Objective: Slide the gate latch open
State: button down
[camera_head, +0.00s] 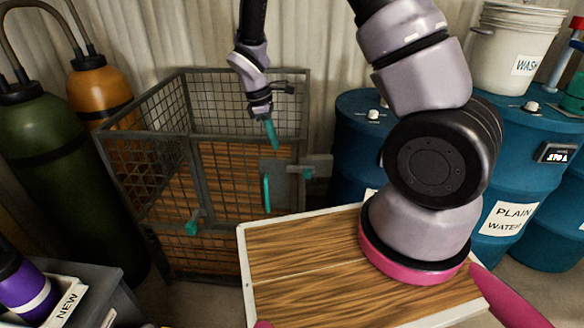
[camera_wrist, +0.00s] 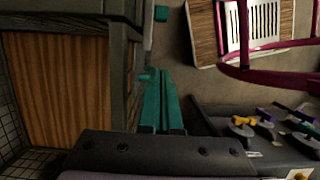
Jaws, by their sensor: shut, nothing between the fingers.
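A wire-mesh cage (camera_head: 189,137) with a wooden floor stands at left centre in the head view. On its front right side is a grey plate (camera_head: 281,168) with an upright teal handle (camera_head: 266,194); this looks like the gate latch. The wrist view shows the shut fingers (camera_wrist: 164,105) beside the grey frame, with a teal piece (camera_wrist: 161,13) further ahead.
Green (camera_head: 50,160) and orange (camera_head: 98,90) cylinders are at left. A dark tray (camera_wrist: 235,115) with coloured items shows in the wrist view.

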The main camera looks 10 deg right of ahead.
aim_at(311, 172)
jog(key=x, duration=1)
jog(key=shift+s+d+f, duration=0.1)
jog(key=shift+d+f, duration=0.1)
jog(key=shift+s+d+r, duration=0.15)
jog(key=shift+s+d, duration=0.05)
jog(key=shift+d, duration=0.4)
jog(key=shift+s+d+r, duration=0.1)
jog(key=shift+s+d, duration=0.1)
jog(key=shift+d, duration=0.45)
jog(key=shift+s+d, duration=0.15)
jog(key=shift+d, duration=0.4)
jog(key=shift+d, duration=0.1)
jog(key=d, duration=0.1)
jog(key=s+d, duration=0.1)
jog(key=d, duration=0.2)
jog(key=shift+s+d, duration=0.1)
jog(key=shift+s, duration=0.15)
